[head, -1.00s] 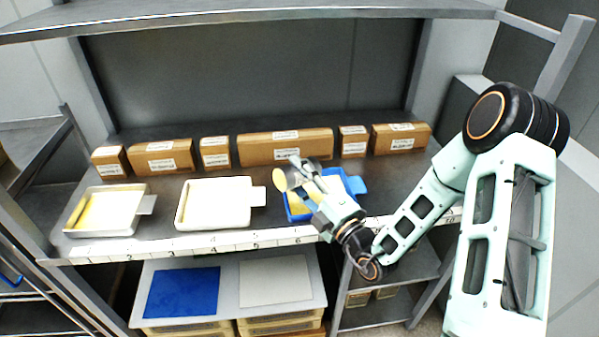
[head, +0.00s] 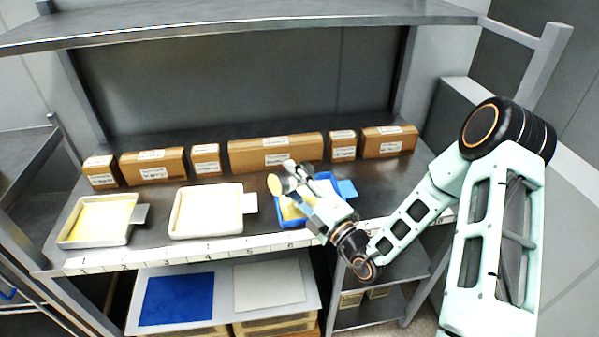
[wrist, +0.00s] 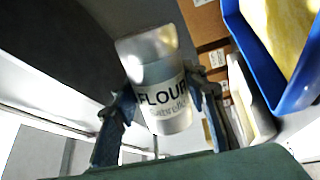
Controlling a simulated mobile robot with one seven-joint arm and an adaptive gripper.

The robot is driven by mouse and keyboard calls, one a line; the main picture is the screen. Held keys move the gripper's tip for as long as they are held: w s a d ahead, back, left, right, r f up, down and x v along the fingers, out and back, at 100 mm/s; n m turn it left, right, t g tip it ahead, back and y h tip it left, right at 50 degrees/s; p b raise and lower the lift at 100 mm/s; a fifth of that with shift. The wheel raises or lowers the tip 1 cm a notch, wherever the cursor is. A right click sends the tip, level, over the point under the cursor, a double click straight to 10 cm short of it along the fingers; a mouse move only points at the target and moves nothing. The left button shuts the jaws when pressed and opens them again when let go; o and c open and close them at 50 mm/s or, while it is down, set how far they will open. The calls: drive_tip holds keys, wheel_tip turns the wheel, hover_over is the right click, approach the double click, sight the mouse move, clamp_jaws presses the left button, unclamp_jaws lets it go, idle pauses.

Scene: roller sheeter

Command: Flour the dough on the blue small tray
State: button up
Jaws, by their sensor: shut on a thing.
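My gripper (head: 302,191) is shut on a flour shaker, a pale cylinder lettered FLOUR, which shows between the fingers in the wrist view (wrist: 161,92). In the head view the shaker looks tilted, with a round tan end (head: 274,184) to the left. The small blue tray (head: 347,190) lies on the shelf below and behind my gripper, partly hidden by it. Tan dough (head: 291,211) shows inside it. In the wrist view the blue tray (wrist: 259,58) and pale yellow dough (wrist: 281,25) are at upper right. I cannot tell whether flour lies on the dough.
A white tray (head: 178,214) stands left of the blue one, and another pale tray with a yellow sheet (head: 98,218) is at far left. Several cardboard boxes (head: 275,151) line the back. An upper shelf (head: 250,18) hangs above. Blue and grey sheets lie on the lower level.

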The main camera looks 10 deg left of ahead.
drive_tip(key=shift+s+a, duration=0.4)
drive_tip(key=shift+w+d, duration=0.1)
drive_tip(key=shift+w+d+r+p, duration=0.1)
drive_tip(key=shift+w+d+p, duration=0.45)
drive_tip(key=shift+w+d, duration=0.95)
drive_tip(key=shift+w, duration=0.05)
drive_tip(key=shift+s+a+p, duration=0.6)
drive_tip(key=shift+s+a, duration=1)
drive_tip(key=shift+s, duration=0.05)
